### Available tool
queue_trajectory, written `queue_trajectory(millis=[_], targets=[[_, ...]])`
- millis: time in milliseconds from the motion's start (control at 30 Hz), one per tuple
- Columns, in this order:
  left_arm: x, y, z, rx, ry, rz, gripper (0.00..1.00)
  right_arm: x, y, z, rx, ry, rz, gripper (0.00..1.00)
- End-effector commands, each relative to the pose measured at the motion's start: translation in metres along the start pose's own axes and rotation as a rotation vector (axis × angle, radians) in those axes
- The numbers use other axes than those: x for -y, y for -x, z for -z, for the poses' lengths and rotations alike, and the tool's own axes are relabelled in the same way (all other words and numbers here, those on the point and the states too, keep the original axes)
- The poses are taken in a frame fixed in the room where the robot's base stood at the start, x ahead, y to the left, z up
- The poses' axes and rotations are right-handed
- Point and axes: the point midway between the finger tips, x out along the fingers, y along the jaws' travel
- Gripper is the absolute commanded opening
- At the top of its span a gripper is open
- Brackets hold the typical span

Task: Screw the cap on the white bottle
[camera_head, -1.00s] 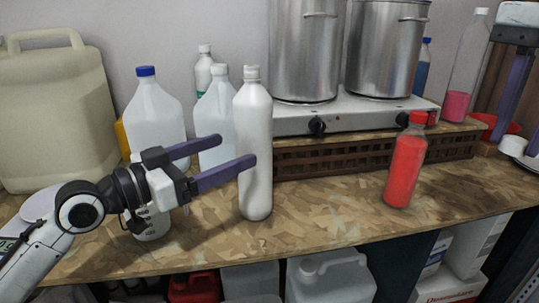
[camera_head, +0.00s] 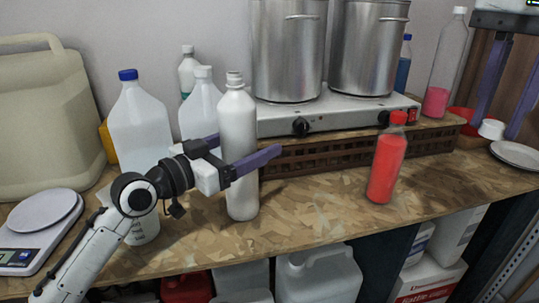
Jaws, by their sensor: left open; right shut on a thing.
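The white bottle (camera_head: 238,178) stands upright on the wooden worktop, its neck bare at the top. My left gripper (camera_head: 250,150) is open around the bottle's middle, with one purple finger in front of it and the other partly hidden behind it. A small white cap (camera_head: 491,129) is at the right, held at the tips of my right gripper (camera_head: 497,122), just above and left of a white plate. Part of the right gripper is cut off by the picture's edge.
A red bottle (camera_head: 386,165) stands between my grippers. Clear jugs (camera_head: 140,118) stand behind my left arm. A hotplate with two steel pots (camera_head: 290,50) fills the back. A scale (camera_head: 43,222) lies at left. The white plate (camera_head: 516,154) lies at right.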

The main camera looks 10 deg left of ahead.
Motion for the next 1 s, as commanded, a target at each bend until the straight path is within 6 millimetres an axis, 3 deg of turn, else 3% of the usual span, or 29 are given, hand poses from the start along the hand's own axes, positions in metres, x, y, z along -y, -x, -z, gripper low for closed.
queue_trajectory(millis=[133, 467, 833, 1000], targets=[[0.0004, -0.012, 0.0005, 0.0, -0.001, 0.001, 0.79, 0.0, 0.0027, 0.0001, 0.0, 0.0, 0.0, 0.05], [0.0005, -0.0125, -0.0004, 0.0, -0.002, 0.001, 0.79, 0.0, 0.0022, 0.0001, 0.0, 0.0, 0.0, 0.05], [0.0006, -0.0123, -0.0004, 0.0, -0.002, 0.001, 0.18, 0.0, 0.0022, 0.0001, 0.0, 0.0, 0.0, 0.05], [0.0008, -0.0121, 0.003, -0.007, -0.003, 0.002, 0.15, 0.0, 0.0024, 0.0, 0.0, 0.0, 0.0, 0.05]])
